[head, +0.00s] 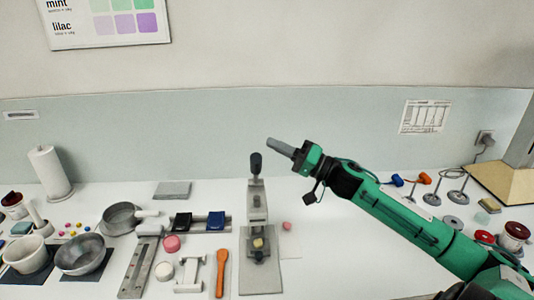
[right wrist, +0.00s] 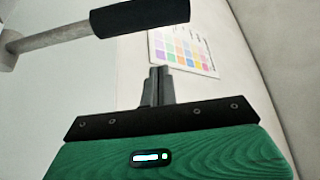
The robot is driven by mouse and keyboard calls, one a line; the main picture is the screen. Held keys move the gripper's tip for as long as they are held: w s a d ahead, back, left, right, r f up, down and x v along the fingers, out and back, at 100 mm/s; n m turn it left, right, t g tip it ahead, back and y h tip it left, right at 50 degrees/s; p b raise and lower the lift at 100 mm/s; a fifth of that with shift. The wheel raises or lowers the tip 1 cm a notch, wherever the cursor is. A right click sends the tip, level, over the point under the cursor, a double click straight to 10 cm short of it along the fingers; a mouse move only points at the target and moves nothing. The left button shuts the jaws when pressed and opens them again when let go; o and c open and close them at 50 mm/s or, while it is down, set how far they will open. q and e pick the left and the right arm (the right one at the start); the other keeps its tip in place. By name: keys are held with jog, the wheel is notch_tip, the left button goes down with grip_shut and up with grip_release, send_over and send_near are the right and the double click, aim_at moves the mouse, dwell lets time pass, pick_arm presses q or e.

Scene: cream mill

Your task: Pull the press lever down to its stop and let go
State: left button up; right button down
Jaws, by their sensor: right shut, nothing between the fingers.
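The press (head: 258,215) stands upright on the counter near the middle of the head view. Its lever has a black grip (head: 256,163) that points up above the press column. A small yellowish piece (head: 258,243) sits low in the press. My right gripper (head: 270,142) is shut and empty, above and just right of the lever grip, and looks apart from it. In the right wrist view the shut fingers (right wrist: 160,73) show below the black lever grip (right wrist: 140,15) and its grey rod (right wrist: 50,38). My left gripper is not in view.
A small pink piece (head: 287,226) lies right of the press.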

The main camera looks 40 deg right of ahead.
jog(key=a, duration=0.1)
jog(key=a+f+p, duration=0.1)
jog(key=a+p, duration=0.1)
jog(key=shift+s+a+f, duration=0.15)
jog(key=shift+a+f, duration=0.15)
jog(key=shift+f, duration=0.05)
jog(key=shift+s, duration=0.1)
dwell(0.4)
jog(key=s+a+f+n+g+y+b, duration=0.2)
jog(key=s+f+n+y+b, duration=0.1)
jog(key=f+n+b, duration=0.3)
jog(key=s+a+f+n+g+y+b, duration=0.2)
jog(key=s+f+n+g+y+b, duration=0.1)
jog(key=n, duration=0.6)
notch_tip(320, 180, down, 4)
jog(key=s+y+b, duration=0.1)
jog(key=y+b, duration=0.1)
jog(key=b, duration=0.2)
